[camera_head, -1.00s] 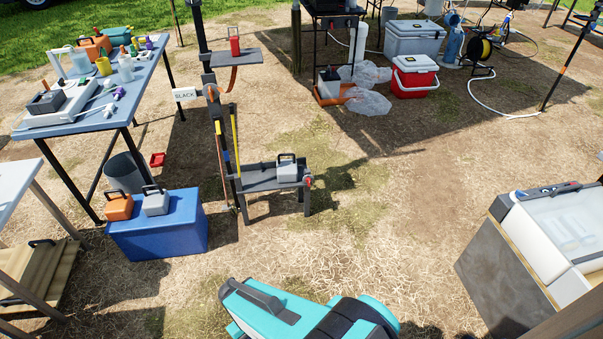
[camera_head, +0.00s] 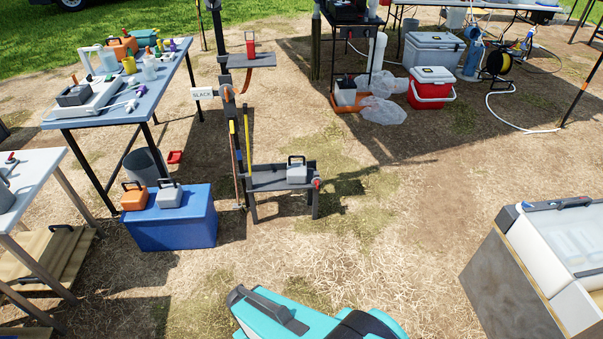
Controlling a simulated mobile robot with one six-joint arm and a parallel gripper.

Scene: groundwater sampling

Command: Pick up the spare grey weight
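A grey weight (camera_head: 169,197) with a dark handle stands on the blue box (camera_head: 172,235) at the left, beside an orange weight (camera_head: 135,199) of similar shape. Another grey weight (camera_head: 297,174) with a dark handle sits on the small dark bench (camera_head: 268,181) by the post. The picture does not show which grey one is the spare. My teal arm shows at the bottom edge, well in front of the box and bench. My gripper is out of view.
A blue-topped table (camera_head: 95,117) with sampling gear stands behind the blue box. A white table (camera_head: 30,182) is at the left edge. A wood-sided stand (camera_head: 510,290) with a white bin is at the right. Open dry ground lies between my arm and the bench.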

